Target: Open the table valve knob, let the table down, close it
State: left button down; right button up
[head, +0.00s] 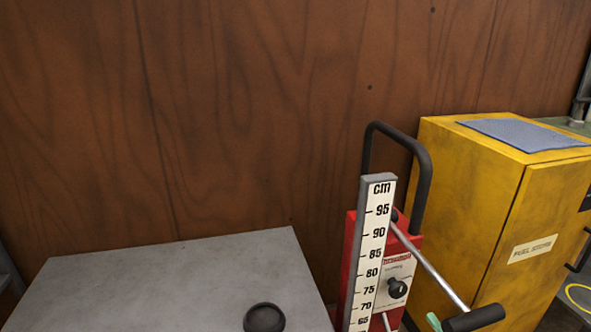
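The lift table (170,285) shows as a flat grey top at the lower left. To its right stands a red pump unit (349,245) with a light front plate. A black valve knob (397,288) sits on that plate; I cannot tell whether it is open or closed. A white scale (377,240) marked in cm stands upright beside the table, with numbers from 95 at the top to 65 at the picture's lower edge. Neither of my grippers is in view.
A metal lever (430,265) with a black grip sticks out from the red unit towards the lower right. A black handle bar (424,180) rises behind it. A yellow fuel cabinet (480,210) with a blue cloth (525,133) stands right. A dark round object (264,317) is on the tabletop.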

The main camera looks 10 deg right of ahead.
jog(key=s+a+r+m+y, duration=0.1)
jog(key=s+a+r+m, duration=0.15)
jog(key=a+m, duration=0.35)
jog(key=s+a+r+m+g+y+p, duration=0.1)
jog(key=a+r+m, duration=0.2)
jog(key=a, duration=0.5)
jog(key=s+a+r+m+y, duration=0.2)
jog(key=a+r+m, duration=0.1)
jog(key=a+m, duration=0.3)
pick_arm(q)
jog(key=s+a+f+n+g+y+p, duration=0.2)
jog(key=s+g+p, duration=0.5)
jog(key=p, duration=1.4)
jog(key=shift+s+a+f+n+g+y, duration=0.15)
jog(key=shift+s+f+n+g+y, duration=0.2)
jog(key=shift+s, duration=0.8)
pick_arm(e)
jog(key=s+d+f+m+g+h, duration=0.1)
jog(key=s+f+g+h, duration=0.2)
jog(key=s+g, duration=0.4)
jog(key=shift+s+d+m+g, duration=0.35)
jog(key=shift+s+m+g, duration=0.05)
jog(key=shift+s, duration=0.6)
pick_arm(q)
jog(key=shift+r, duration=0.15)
